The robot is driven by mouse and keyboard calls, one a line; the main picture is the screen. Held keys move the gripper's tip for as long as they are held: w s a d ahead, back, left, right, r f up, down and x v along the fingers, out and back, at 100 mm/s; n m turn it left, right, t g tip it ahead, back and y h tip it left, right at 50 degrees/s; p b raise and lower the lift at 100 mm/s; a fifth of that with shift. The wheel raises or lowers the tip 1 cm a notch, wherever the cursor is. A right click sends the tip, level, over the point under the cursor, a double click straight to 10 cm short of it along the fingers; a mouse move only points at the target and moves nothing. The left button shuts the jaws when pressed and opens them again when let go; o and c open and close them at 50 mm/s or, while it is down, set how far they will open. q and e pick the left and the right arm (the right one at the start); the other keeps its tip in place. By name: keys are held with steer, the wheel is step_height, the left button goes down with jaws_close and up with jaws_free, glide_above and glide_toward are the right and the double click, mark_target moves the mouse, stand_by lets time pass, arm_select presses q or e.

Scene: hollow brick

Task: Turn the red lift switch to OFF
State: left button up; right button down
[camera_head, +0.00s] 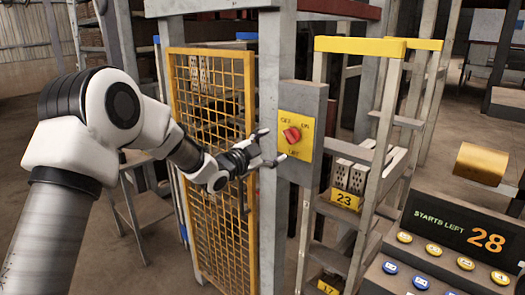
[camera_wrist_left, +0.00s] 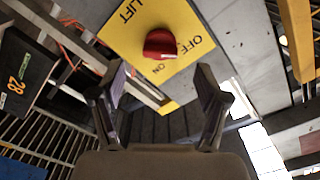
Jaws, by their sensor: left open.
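The red lift switch (camera_head: 292,134) is a knob on a yellow plate (camera_head: 301,151) lettered OFF, ON and LIFT, fixed to a grey box on a post. My left gripper (camera_head: 274,147) is just left of the knob in the head view, open and empty. In the left wrist view the red knob (camera_wrist_left: 160,43) shows above and between the open fingers of the left gripper (camera_wrist_left: 168,88), apart from them. The plate there appears turned, with OFF to the right of the knob and ON below it. My right gripper is not in view.
A yellow mesh gate (camera_head: 215,165) stands behind my left arm. A rack (camera_head: 343,198) with hollow bricks and a 23 label stands right of the switch. A control panel (camera_head: 445,245) reading "STARTS LEFT 28" is at the lower right, below a yellow cylinder (camera_head: 481,163).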

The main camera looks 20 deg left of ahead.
arm_select(q)
steer(key=v, duration=0.4)
steer(key=shift+s+a, duration=0.1)
steer(key=shift+s, duration=0.25)
